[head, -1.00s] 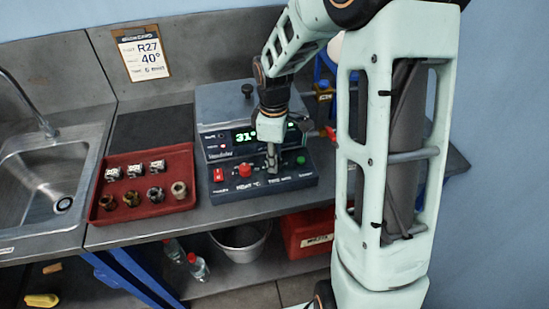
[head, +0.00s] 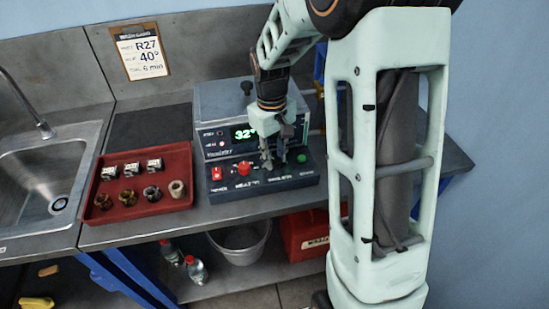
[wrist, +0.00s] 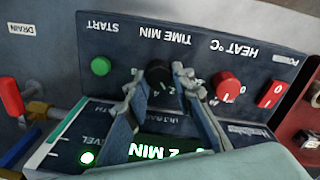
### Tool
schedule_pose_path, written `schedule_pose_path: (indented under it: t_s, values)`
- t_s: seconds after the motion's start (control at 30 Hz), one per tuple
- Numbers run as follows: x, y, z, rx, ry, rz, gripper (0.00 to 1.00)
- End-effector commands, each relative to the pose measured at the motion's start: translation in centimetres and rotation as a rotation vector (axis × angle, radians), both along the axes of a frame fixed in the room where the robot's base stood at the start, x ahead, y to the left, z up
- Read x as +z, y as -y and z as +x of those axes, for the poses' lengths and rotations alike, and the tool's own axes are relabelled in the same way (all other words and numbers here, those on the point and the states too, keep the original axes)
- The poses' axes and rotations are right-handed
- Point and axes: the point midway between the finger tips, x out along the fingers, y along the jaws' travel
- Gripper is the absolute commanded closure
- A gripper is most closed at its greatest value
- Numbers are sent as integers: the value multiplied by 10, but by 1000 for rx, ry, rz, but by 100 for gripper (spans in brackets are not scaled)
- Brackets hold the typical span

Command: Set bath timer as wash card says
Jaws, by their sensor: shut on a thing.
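The wash card (head: 142,52) on the wall reads R27, 40° and 6 min. The bath (head: 222,97) has a sloped dark front panel, its green display (head: 242,134) showing about 32° in the head view. In the wrist view the panel is upside down, and part of its display (wrist: 158,151) reads "2 MIN". My gripper (wrist: 158,75) has a finger on each side of the black TIME MIN knob (wrist: 157,76) and is shut on it. It also shows over the panel in the head view (head: 275,162). The green START button (wrist: 101,66) is beside it.
The red HEAT knob (wrist: 227,86) and red power switch (wrist: 271,94) are close to my fingers. A red tray (head: 122,211) with several small parts stands left of the bath. The sink (head: 45,180) is farther left. A red drain handle (wrist: 12,98) is at the bath's side.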

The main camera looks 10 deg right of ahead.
Motion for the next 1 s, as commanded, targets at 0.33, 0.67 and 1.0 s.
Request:
schedule_pose_path:
  t_s: [0.33,0.67,1.0]
  values:
    - [0,0,1,-328,1,-1,100]
    - [0,1,2,-642,2,1,100]
    - [1,2,1,-963,1,0,100]
